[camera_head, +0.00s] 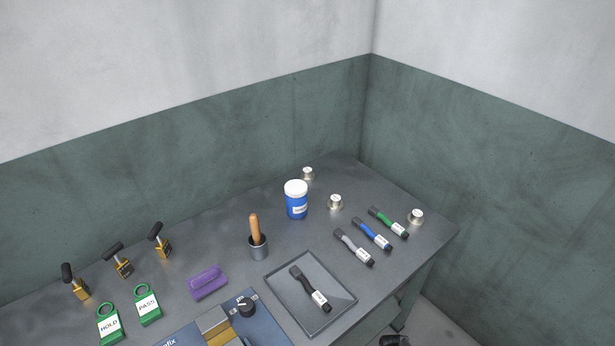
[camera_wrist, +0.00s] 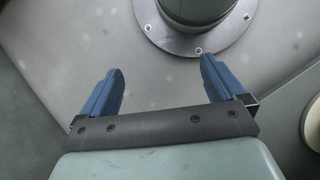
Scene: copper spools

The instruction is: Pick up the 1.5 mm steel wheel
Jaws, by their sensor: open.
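Three small silvery steel wheels with pale tops stand on the dark table in the head view. One wheel (camera_head: 307,173) is at the back corner behind the blue jar, one wheel (camera_head: 335,202) is right of the jar, and one wheel (camera_head: 416,216) is near the right edge. Their markings are too small to read, so I cannot tell which is the 1.5 mm one. My gripper (camera_wrist: 160,78) shows only in the wrist view. Its two blue fingers are spread apart with nothing between them, and no wheel is in that view.
A blue jar (camera_head: 297,204) with a white lid stands close to two wheels. Grey (camera_head: 353,247), blue (camera_head: 372,233) and green (camera_head: 388,222) handled tools lie nearby. A tray (camera_head: 338,293) holds a black tool. Walls rise behind the table.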

